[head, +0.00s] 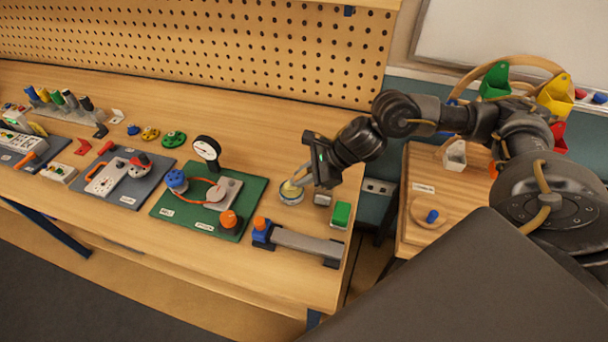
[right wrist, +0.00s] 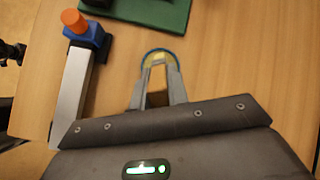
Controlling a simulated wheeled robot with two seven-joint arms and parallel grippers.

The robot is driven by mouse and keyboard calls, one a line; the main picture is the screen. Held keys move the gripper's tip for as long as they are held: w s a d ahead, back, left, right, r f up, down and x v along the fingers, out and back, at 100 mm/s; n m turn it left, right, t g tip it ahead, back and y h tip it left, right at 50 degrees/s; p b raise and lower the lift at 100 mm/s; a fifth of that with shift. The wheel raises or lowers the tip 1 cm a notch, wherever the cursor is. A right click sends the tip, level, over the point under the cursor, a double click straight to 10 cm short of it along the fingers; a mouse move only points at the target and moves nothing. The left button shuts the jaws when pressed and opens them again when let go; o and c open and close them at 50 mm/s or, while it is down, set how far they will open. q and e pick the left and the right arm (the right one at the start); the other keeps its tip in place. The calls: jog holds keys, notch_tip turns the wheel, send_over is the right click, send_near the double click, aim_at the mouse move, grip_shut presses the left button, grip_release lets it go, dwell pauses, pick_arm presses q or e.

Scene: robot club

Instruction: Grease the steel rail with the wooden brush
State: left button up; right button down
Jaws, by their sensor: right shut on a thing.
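The steel rail (head: 305,242) lies near the front right of the workbench, with a blue block and orange knob (head: 262,228) at its left end and a dark block at its right end. It also shows at the left of the right wrist view (right wrist: 72,95). My right gripper (head: 298,178) is shut on the wooden brush, whose brown wood (right wrist: 157,98) shows between the fingers. The fingers point down over a round tin with yellow contents (head: 290,194), behind the rail. The brush's tip is hidden, so I cannot tell whether it touches the contents. My left gripper is not in view.
A green board (head: 208,203) with a gauge (head: 207,150) stands left of the tin. A green-topped block (head: 341,213) and a small grey piece (head: 322,199) sit right of it. Other boards fill the bench's left. A wooden side table (head: 410,235) stands beyond a gap.

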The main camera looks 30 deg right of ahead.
jog(key=shift+r+p, duration=2.2)
jog(key=shift+r, duration=1.3)
jog(key=shift+n+g+y, duration=0.4)
jog(key=shift+n+y, duration=0.1)
jog(key=shift+n, duration=0.3)
jog(key=a, duration=0.1)
jog(key=s+a+r+b, duration=0.1)
jog(key=a, duration=0.1)
jog(key=s+a+r+b, duration=0.1)
jog(key=shift+s+a, duration=0.25)
jog(key=shift+a, duration=0.05)
jog(key=shift+d, duration=0.15)
jog(key=shift+s+d, duration=0.1)
